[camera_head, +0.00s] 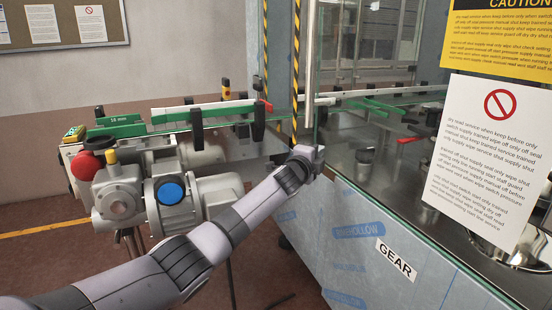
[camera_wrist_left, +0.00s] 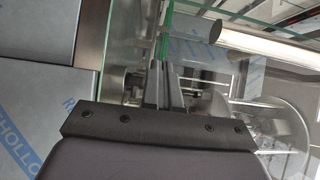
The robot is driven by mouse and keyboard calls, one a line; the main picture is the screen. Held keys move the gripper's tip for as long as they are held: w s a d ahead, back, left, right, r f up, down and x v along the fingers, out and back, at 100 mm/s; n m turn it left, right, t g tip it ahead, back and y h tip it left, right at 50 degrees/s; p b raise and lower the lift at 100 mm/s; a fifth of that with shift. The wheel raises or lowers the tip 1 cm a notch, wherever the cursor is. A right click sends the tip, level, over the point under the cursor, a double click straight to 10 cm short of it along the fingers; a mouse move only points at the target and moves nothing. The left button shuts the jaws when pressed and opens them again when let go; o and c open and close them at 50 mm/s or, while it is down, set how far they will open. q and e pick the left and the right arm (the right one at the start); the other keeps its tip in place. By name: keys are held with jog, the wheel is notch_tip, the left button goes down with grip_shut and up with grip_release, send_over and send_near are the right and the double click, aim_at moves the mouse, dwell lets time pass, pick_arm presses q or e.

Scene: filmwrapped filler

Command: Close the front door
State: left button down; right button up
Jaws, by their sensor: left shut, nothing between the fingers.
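The front door appears to be a clear glass panel (camera_head: 350,90) of the machine, with a pale upright bar handle (camera_head: 310,62) near its left edge. I cannot tell how far open it stands. The handle also shows in the left wrist view (camera_wrist_left: 262,42) as a pale rod at upper right. My left gripper (camera_head: 314,156) is at the machine's front left corner, below the handle and apart from it. In the left wrist view its fingers (camera_wrist_left: 164,85) are together, with nothing between them. My right gripper is not in view.
A grey motor unit with a blue cap (camera_head: 171,193) and a red button (camera_head: 84,165) stands at left, under a conveyor with green rails (camera_head: 117,128). A yellow-black striped post (camera_head: 295,70) rises behind my gripper. A notice (camera_head: 487,160) hangs on glass at right.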

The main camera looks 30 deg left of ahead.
pick_arm(q)
jog(key=s+a, duration=0.6)
jog(key=s, duration=0.2)
jog(key=shift+f+p, duration=0.25)
jog(key=shift+p, duration=0.2)
